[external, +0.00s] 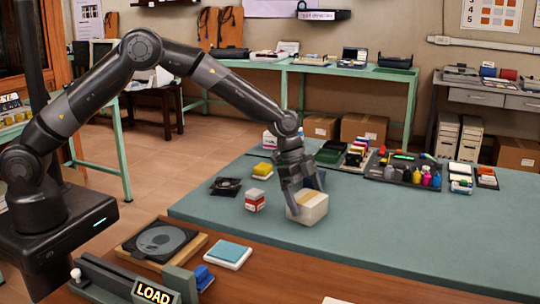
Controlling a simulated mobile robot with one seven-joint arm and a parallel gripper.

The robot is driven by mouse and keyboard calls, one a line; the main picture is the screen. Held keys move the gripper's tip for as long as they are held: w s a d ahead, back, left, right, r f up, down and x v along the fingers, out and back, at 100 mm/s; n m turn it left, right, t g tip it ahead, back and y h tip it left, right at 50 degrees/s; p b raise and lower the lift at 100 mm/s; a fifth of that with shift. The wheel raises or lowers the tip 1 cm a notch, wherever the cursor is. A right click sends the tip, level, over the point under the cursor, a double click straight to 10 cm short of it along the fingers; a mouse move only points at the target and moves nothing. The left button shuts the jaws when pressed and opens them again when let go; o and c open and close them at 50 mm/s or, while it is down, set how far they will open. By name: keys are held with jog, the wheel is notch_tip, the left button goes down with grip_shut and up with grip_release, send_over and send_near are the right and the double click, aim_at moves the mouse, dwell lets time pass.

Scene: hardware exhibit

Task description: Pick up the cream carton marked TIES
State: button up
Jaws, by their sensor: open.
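A cream carton (307,210) sits on the green mat of the table, near the middle of the external view. No marking can be read on it from here. My gripper (304,187) points down at the carton, with its fingers at the carton's upper part. The jaws are open, and I cannot tell whether either finger touches the carton. The fingers hide part of its top and left side.
A small red and white box (255,201) stands just left of the carton. A yellow-topped item (263,170) and a black dish (226,186) lie behind it. A tray of bottles (405,172) is at right rear. The mat's front right is clear.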

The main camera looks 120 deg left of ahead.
jog(key=shift+x, duration=0.85)
jog(key=c, duration=1)
jog(key=shift+o, duration=0.2)
jog(key=shift+r, duration=0.15)
